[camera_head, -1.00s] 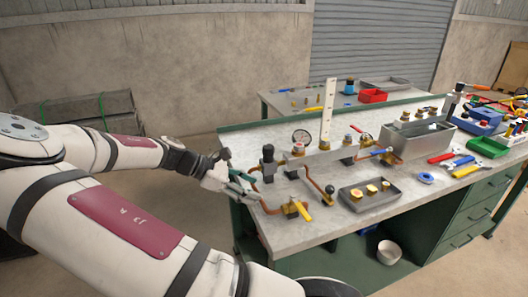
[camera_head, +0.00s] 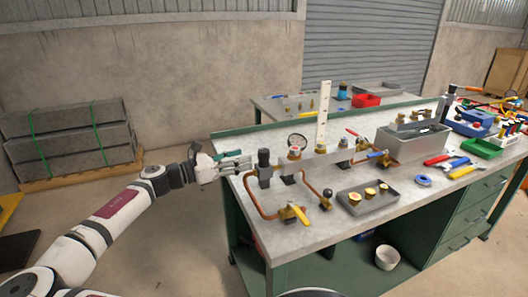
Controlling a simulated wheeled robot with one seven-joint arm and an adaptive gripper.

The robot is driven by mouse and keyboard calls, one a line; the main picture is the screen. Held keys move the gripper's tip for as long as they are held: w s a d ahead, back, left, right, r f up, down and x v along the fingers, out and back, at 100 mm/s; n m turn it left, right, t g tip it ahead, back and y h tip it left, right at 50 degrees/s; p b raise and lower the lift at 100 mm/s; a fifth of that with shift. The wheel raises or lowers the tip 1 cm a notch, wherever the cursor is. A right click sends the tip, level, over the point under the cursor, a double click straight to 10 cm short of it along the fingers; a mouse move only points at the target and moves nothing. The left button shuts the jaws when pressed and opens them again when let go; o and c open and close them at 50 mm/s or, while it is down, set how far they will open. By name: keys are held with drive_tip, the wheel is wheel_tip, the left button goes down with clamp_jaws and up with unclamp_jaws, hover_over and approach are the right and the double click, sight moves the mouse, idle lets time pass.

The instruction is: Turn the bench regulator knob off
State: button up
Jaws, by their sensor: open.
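The likely bench regulator is a grey body (camera_head: 264,174) with an upright black knob (camera_head: 264,157) on top, at the left end of a pipe assembly on the workbench (camera_head: 330,232). The knob's setting cannot be read. My gripper (camera_head: 247,163) is open and level, just left of the black knob. Its fingers point right toward the knob. A narrow gap seems to remain, but contact cannot be told for sure. Nothing shows between the fingers.
A copper pipe (camera_head: 256,202) bends down in front of the regulator to a yellow-handled valve (camera_head: 300,214). A round gauge (camera_head: 297,141) and white upright scale (camera_head: 323,117) stand to the right. A grey tray (camera_head: 368,197) holds brass fittings.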

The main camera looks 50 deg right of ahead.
sight(264, 150)
drive_tip(key=x, duration=0.8)
drive_tip(key=shift+s+d, duration=0.1)
drive_tip(key=shift+d, duration=0.2)
drive_tip(key=shift+c, duration=0.4)
drive_tip(key=shift+p, duration=0.3)
drive_tip(key=c, duration=1.1)
